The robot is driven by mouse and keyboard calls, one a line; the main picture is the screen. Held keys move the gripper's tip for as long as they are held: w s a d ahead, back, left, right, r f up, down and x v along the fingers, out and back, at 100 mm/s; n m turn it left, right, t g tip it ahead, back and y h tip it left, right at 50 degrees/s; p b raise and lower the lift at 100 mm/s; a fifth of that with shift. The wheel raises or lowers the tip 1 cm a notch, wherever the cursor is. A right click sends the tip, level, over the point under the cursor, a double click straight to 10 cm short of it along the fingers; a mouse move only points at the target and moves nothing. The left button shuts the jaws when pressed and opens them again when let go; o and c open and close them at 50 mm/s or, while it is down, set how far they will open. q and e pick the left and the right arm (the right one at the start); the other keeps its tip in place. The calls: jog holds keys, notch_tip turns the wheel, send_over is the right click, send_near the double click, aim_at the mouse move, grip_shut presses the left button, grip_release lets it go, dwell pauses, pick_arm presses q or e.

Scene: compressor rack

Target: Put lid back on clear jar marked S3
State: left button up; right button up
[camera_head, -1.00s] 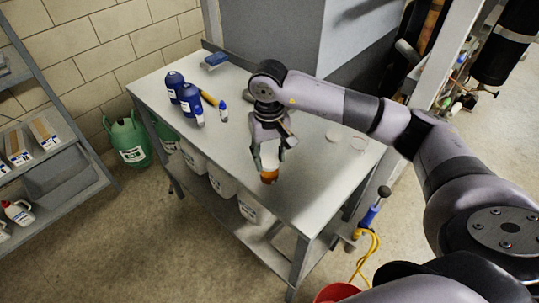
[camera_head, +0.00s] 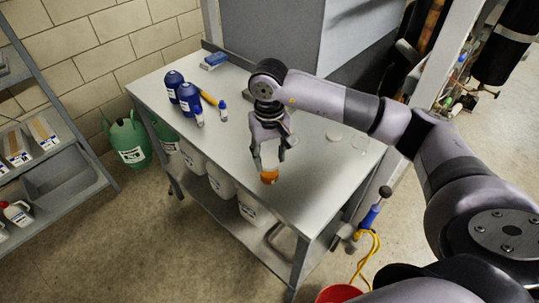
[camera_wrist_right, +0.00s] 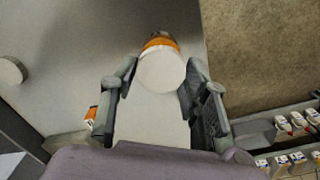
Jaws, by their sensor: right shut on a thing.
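My right gripper (camera_head: 269,166) is over the near part of the grey table (camera_head: 240,155), pointing down. It is shut on a round white-topped thing with an orange band (camera_head: 269,176). In the right wrist view its flat white top (camera_wrist_right: 162,71) sits between the two fingers, with the orange and a darker strip beyond it. I cannot tell whether the white top is a separate lid or seated on a jar. No S3 mark is readable. A pale disc (camera_head: 334,137) and a clear round outline (camera_head: 360,144) lie to the right. My left gripper is out of view.
White containers (camera_head: 221,182) are on the lower shelf. A rack (camera_head: 66,180) stands left. The table's middle is clear.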

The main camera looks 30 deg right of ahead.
jog(key=shift+f+b, duration=0.2)
jog(key=shift+b, duration=0.2)
jog(key=o, duration=1.1)
jog(key=shift+c, duration=0.6)
notch_tip(320, 180, up, 7)
jog(key=p, duration=0.3)
jog(key=shift+r, duration=0.1)
